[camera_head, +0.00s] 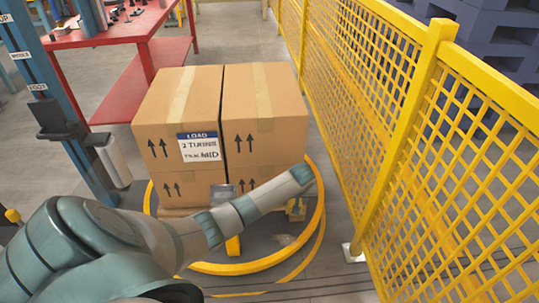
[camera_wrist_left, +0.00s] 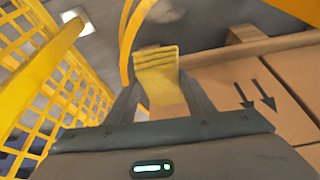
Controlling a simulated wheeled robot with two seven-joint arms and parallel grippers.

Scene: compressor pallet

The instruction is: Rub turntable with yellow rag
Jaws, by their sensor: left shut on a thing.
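The turntable shows in the head view as a yellow ring (camera_head: 255,264) low around a load of cardboard boxes. It appears to show in the left wrist view as a curved yellow band (camera_wrist_left: 127,45). My left arm reaches across the front of the boxes. My left gripper (camera_head: 296,208) is partly hidden below its wrist, near the ring's right side. In the left wrist view my left gripper (camera_wrist_left: 160,90) is shut on the yellow rag (camera_wrist_left: 156,62), which has dark stripes and sticks out past the fingers. Whether the rag touches the ring is unclear. My right gripper is out of view.
Brown boxes (camera_head: 265,105), one with a load label, stand stacked inside the ring. A yellow mesh fence (camera_head: 415,140) runs close along the right. A red workbench (camera_head: 130,32) and a blue post (camera_head: 70,130) stand at the left. Bare floor shows between ring and fence.

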